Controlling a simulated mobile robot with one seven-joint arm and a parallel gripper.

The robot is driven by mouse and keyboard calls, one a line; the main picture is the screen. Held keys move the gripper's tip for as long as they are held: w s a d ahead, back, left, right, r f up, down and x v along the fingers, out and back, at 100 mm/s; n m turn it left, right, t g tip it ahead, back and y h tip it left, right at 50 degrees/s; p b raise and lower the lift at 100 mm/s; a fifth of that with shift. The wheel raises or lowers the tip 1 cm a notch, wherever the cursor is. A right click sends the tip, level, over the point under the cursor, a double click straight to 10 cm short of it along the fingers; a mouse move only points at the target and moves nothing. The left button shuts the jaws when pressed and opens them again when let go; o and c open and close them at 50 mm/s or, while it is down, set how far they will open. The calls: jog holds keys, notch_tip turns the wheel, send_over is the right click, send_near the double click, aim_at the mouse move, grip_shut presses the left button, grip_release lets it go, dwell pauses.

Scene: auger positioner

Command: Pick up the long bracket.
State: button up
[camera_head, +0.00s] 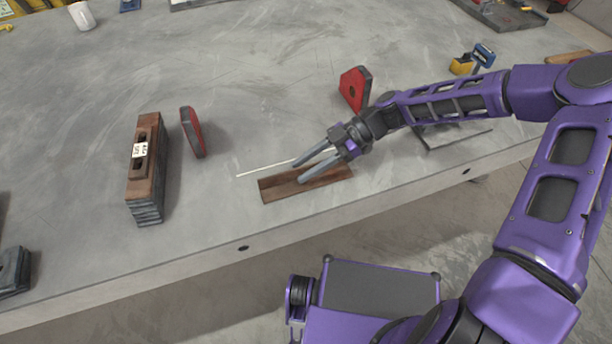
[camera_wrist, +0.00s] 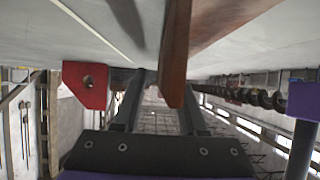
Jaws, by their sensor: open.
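A long, flat rust-brown bar, seemingly the long bracket (camera_head: 281,189), lies on the grey table near its front edge. My gripper (camera_head: 300,172) is open above it, with its fingers pointing left and slightly down. One finger overlaps the bar in the head view and the other is on its far side. In the wrist view the bar (camera_wrist: 177,50) runs up between the fingers, nearer the right one, with a shadow beside it. My gripper (camera_wrist: 160,88) holds nothing there. I cannot tell whether a finger touches the bar.
A thin pale rod (camera_head: 262,169) lies just behind the bar. Red magnet-like blocks stand at the left (camera_head: 193,132) and behind my gripper (camera_head: 355,88). A stack with a slotted brown piece (camera_head: 147,150) and label stands farther left. The table's middle back is largely clear.

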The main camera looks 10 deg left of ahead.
jog(key=shift+s+a+f, duration=0.1)
jog(key=shift+a+f, duration=0.05)
grip_shut()
dwell(1.4)
